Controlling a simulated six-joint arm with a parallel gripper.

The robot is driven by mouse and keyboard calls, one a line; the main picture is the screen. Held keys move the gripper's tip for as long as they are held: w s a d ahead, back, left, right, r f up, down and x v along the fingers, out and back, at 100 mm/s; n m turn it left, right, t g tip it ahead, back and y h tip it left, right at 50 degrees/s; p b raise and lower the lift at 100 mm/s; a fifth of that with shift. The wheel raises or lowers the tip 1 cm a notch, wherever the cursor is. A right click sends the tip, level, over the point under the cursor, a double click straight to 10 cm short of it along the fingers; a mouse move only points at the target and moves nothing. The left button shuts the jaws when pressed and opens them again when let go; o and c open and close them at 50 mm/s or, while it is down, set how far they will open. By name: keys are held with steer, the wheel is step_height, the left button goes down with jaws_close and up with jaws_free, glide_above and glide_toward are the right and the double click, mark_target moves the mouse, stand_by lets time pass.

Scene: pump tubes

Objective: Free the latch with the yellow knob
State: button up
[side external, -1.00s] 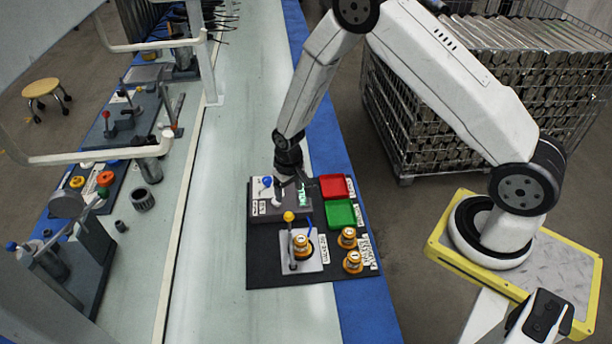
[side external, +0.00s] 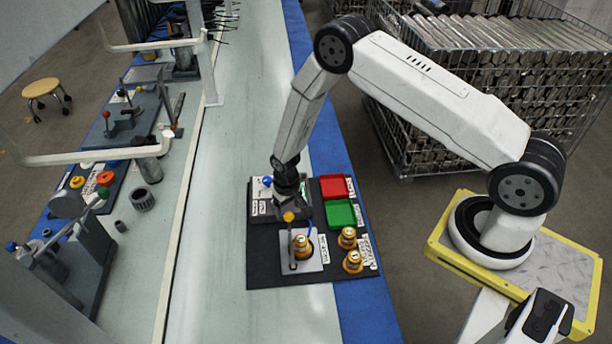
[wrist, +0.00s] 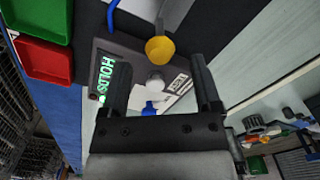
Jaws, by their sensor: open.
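The yellow knob (side external: 288,216) tops an upright latch lever on a light plate (side external: 313,264) in the side view. In the wrist view the yellow knob (wrist: 160,50) shows just beyond and between my fingertips. My gripper (side external: 290,204) hangs over the grey box, close to the knob, and partly hides the box. In the wrist view my gripper (wrist: 158,66) is open and empty, its two fingers well apart. I cannot tell whether either finger touches the knob. An orange-gold part (side external: 302,247) sits on the plate beside the latch.
Red (side external: 335,188) and green (side external: 341,214) trays lie to the right. Two more orange-gold parts (side external: 348,238) (side external: 353,262) stand below the green tray.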

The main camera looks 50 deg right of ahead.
mark_target(289, 216)
steer(key=shift+f, duration=3.05)
jaws_close()
